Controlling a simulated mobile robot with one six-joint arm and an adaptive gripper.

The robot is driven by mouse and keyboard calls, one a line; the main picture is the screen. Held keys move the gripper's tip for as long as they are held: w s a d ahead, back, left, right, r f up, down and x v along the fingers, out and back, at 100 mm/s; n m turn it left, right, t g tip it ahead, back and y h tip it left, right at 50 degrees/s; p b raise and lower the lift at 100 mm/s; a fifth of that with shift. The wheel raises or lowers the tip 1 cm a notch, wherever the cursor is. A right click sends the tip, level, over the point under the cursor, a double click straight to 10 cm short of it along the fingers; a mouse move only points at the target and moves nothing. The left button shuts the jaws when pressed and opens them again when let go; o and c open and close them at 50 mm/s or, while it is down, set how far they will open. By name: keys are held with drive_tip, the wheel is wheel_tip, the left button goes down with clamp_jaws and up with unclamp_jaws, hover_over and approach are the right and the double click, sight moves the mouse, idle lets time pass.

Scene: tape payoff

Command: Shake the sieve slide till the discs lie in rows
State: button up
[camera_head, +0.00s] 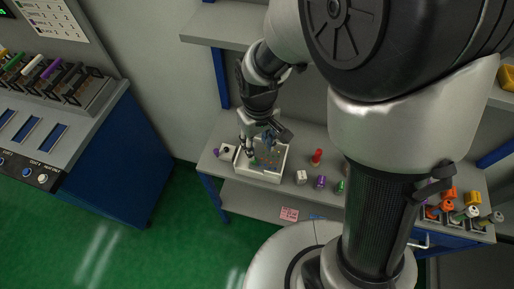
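A white, shallow box (260,176), which looks like the sieve slide, stands on the grey shelf. Small coloured specks that look like the discs show inside it, mostly at its middle and right; they are too small to tell whether they lie in rows. My gripper (247,150) points down over the left part of the box, and its fingertips are at or just above it. I cannot tell whether it touches or grips anything. My gripper hides part of the box's back and left side.
A small white block with a dark knob (228,150) stands left of the box. A red piece (317,157), a white cube (301,177), a purple piece (320,182) and a green piece (340,186) stand to its right. A blue cabinet (110,165) is at the left.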

wheel_tip(320, 180, up, 10)
drive_tip(key=p, duration=0.3)
hover_over(263, 164)
drive_tip(key=a, duration=0.2)
drive_tip(key=shift+d+f, duration=0.2)
drive_tip(key=shift+d, duration=0.05)
